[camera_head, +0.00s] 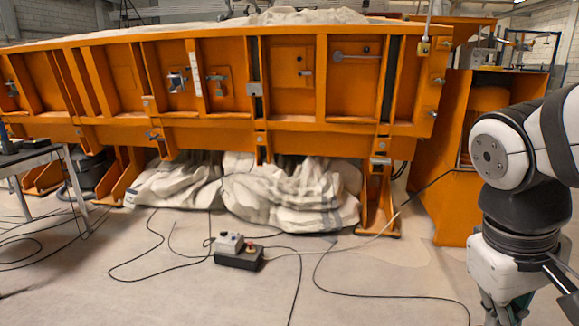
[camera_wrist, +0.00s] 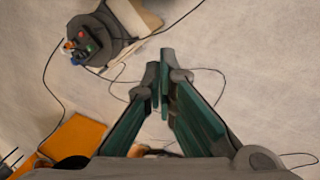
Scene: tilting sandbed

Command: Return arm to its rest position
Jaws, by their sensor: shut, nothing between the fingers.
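My arm comes in at the right edge of the head view. Its white and black wrist points down, and the top of my gripper (camera_head: 508,308) shows at the bottom edge, with the fingertips cut off there. In the wrist view my gripper (camera_wrist: 160,85) is shut and empty, its green-padded fingers meeting near the middle of the picture, above the concrete floor.
A large orange sandbed frame (camera_head: 290,75) spans the back. White sacks (camera_head: 285,195) lie under it. Cables cross the floor. A table (camera_head: 30,153) stands at left.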

